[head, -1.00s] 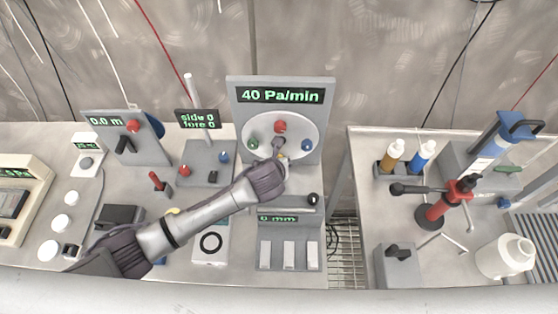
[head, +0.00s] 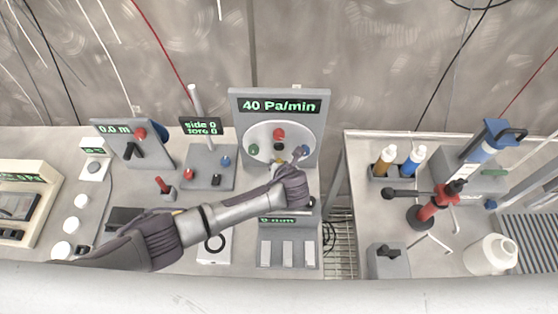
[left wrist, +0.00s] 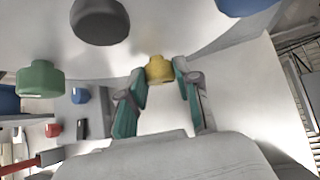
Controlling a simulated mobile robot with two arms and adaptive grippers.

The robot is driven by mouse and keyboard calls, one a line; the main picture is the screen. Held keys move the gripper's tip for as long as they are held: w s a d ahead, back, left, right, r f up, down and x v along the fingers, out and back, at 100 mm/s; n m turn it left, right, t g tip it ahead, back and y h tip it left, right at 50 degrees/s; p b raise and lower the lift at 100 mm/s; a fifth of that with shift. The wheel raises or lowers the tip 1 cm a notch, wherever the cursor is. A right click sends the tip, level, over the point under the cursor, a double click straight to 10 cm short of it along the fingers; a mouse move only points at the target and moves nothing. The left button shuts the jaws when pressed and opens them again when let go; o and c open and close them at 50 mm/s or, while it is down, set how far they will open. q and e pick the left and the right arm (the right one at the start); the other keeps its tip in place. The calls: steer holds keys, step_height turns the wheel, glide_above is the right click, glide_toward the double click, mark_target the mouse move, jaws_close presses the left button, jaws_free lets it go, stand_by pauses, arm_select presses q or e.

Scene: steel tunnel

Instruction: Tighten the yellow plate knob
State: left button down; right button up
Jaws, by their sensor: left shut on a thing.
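The round white plate (head: 262,153) stands upright on a grey panel under a green "40 Pa/min" readout (head: 279,106). It bears a red knob (head: 279,134) at the top, a green knob (head: 254,149) at the left and a blue knob (head: 304,151) at the right. The yellow plate knob (left wrist: 159,67) sits low on the plate. My left gripper (left wrist: 160,73) is shut on it, a finger at each side. In the head view my left gripper (head: 294,162) largely hides that knob. A dark grey knob (left wrist: 100,22) shows above it in the left wrist view. My right gripper is not in view.
Left of the panel stand a box (head: 208,168) with small knobs and a "0.0 m" panel (head: 131,147). Below the plate is a slotted block (head: 289,252). A second bench at the right holds bottles (head: 411,162) and a red tool (head: 438,201), beyond a gap.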

arm_select(q)
steer(key=shift+d+m+y, duration=0.15)
steer(key=shift+m+y, duration=0.35)
steer(key=shift+y, duration=0.4)
steer(key=shift+p, duration=0.3)
steer(key=c, duration=0.8)
jaws_free()
steer(key=v, duration=1.2)
steer(key=shift+s+f, duration=0.1)
steer(key=shift+f, duration=0.1)
